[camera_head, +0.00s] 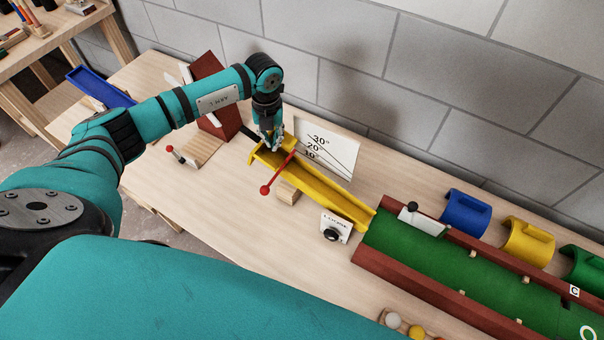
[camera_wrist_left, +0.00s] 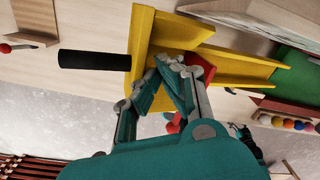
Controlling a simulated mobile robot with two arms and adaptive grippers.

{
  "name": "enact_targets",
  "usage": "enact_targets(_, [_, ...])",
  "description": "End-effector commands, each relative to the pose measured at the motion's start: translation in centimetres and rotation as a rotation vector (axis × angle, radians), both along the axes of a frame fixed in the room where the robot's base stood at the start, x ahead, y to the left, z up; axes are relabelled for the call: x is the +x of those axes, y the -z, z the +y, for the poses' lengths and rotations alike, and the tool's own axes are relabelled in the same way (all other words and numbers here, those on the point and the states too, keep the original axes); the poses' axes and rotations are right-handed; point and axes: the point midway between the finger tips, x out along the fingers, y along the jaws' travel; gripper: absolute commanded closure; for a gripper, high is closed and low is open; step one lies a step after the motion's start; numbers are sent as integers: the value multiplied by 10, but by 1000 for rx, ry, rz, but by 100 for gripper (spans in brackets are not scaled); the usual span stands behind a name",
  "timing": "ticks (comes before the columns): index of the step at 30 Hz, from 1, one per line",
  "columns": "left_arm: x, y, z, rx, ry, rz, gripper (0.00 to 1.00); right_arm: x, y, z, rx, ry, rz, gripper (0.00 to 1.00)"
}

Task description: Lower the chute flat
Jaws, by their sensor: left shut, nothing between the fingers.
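The yellow chute (camera_head: 325,190) runs from upper left down toward the green lane (camera_head: 440,250). Its left end appears raised; I cannot read its exact angle. A white angle board (camera_head: 328,149) marked 30°, 20° and 10° stands behind it. A red rod with a red ball (camera_head: 265,190) crosses the chute's side. A black handle (camera_wrist_left: 95,60) sticks out from the chute's end plate. My left gripper (camera_head: 268,143) is shut and empty at the chute's upper end. In the wrist view its fingertips (camera_wrist_left: 168,64) are close over the yellow chute; contact is unclear.
A wooden block (camera_head: 288,193) sits by the chute's underside. A small white sign with a black knob (camera_head: 333,232) stands in front. Blue (camera_head: 465,213) and yellow (camera_head: 528,240) curved pieces stand behind the lane. A red-knobbed wooden piece (camera_head: 200,153) lies left.

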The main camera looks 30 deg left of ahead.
Motion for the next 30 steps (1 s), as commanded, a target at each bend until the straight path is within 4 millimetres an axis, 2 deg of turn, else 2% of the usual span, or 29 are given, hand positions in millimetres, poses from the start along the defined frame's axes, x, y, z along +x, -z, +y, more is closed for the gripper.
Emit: enact_targets(30, [0, 43, 0, 0, 0, 1, 100, 0, 33, -3, -3, -2, -1, 37])
